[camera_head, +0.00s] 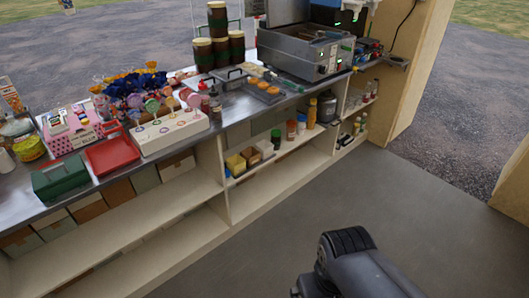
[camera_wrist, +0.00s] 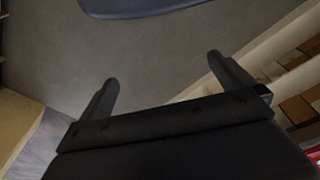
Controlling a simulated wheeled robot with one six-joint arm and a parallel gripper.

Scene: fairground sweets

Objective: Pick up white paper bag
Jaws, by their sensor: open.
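I cannot make out a white paper bag for certain in either view. A small whitish object (camera_head: 5,161) stands at the far left edge of the counter in the head view. It is cut off, and I cannot tell what it is. My gripper (camera_wrist: 166,88) shows in the wrist view with its two fingers wide apart and nothing between them. Grey floor lies beyond the fingertips. In the head view only part of my dark arm shows at the bottom, away from the counter.
The metal counter (camera_head: 232,112) holds a green box (camera_head: 60,178), a red tray (camera_head: 112,155), a white lollipop stand (camera_head: 170,132), dark jars and a steel cooker (camera_head: 300,55). Shelves beneath hold boxes and bottles. A wooden post (camera_head: 415,75) stands at right. The floor (camera_head: 280,235) is clear.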

